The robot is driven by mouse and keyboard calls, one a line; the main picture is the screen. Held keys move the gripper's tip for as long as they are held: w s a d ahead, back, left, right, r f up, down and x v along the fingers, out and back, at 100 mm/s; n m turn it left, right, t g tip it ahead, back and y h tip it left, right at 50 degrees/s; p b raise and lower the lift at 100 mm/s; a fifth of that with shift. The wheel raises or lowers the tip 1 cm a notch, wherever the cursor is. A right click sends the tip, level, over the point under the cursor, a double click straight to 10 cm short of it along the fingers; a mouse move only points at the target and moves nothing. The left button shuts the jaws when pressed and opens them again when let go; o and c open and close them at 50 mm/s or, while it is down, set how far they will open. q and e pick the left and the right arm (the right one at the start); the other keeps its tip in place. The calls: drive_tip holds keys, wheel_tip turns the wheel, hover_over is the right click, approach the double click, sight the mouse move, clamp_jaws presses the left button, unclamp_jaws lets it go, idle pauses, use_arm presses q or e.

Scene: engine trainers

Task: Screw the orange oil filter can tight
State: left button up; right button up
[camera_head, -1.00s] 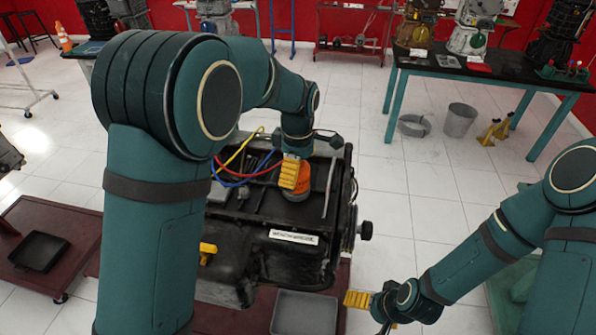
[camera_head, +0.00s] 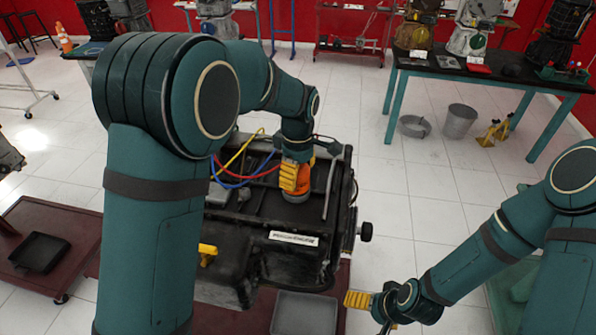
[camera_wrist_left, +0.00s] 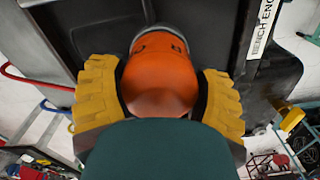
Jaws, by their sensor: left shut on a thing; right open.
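The orange oil filter can (camera_head: 297,196) sits on the top of the black engine (camera_head: 262,212), mostly covered by my left gripper in the head view. In the left wrist view the can (camera_wrist_left: 160,75) lies between the two yellow finger pads, its far end against a grey ring on the engine. My left gripper (camera_head: 296,178) is shut on the can from above; it also shows in the left wrist view (camera_wrist_left: 160,92). How tightly the can is seated cannot be told. My right gripper (camera_head: 358,300) is open and empty, low at the right of the engine.
Red, yellow and blue hoses (camera_head: 245,170) run beside the can on its left. A grey tray (camera_head: 303,313) lies in front of the engine. A knob (camera_head: 366,231) sticks out at the engine's right.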

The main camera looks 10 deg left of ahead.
use_arm(q)
drive_tip(key=o, duration=1.2)
drive_tip(key=shift+c, duration=0.2)
drive_tip(key=shift+r, duration=0.1)
wheel_tip(320, 180, up, 12)
drive_tip(key=shift+f, duration=0.1)
